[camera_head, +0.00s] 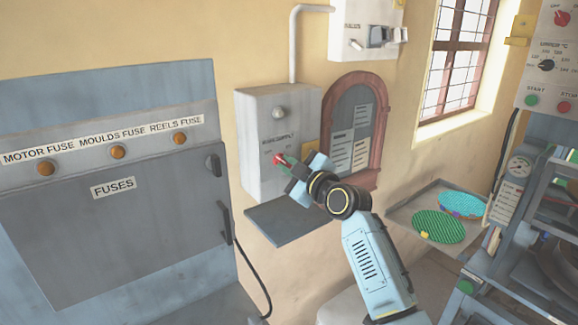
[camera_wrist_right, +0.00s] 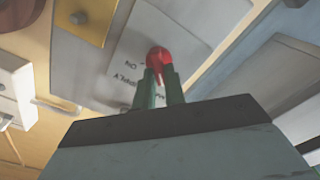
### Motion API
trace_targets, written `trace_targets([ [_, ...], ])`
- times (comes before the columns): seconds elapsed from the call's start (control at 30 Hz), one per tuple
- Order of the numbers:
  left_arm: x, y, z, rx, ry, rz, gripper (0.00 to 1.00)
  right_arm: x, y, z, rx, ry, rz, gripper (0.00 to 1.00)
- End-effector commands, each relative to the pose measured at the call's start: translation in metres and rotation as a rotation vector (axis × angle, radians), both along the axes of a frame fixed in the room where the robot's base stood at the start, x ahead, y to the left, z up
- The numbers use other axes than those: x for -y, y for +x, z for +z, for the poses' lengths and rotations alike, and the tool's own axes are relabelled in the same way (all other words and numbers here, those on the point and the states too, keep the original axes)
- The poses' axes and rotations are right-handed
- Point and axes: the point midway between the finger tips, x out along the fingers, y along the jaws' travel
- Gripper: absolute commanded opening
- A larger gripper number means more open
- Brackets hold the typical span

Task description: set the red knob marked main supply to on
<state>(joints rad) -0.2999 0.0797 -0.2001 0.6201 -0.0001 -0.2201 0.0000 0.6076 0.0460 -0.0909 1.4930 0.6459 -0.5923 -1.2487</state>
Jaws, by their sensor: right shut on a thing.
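The red knob (camera_head: 279,159) is on the front of a grey wall box (camera_head: 262,112) marked main supply, in the head view. My right gripper (camera_head: 285,162) reaches it from the right and is shut on it. In the right wrist view the red knob (camera_wrist_right: 159,60) sits between the two green fingertips (camera_wrist_right: 160,85). The lettering ON shows beside the knob there, and part of the word SUPPLY. The fingers hide part of the knob, so I cannot tell exactly where it points. My left gripper is not in view.
A grey shelf (camera_head: 287,222) juts out just below the box. A fuse cabinet (camera_head: 110,190) stands at the left. An arched notice board (camera_head: 354,130) hangs at the right. Farther right are a tray (camera_head: 405,211) with round plates and a machine (camera_head: 545,215).

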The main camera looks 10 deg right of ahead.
Motion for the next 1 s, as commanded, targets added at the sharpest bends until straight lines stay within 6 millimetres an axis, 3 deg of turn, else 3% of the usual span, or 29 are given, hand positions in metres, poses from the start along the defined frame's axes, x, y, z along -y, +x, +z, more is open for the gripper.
trace_targets([
  [0.47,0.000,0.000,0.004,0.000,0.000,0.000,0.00,0.001,0.000,0.000,-0.042,0.095,-0.001,0.00],
  [1.0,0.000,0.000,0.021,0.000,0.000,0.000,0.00,0.003,0.001,0.002,-0.225,0.539,0.000,0.00],
])
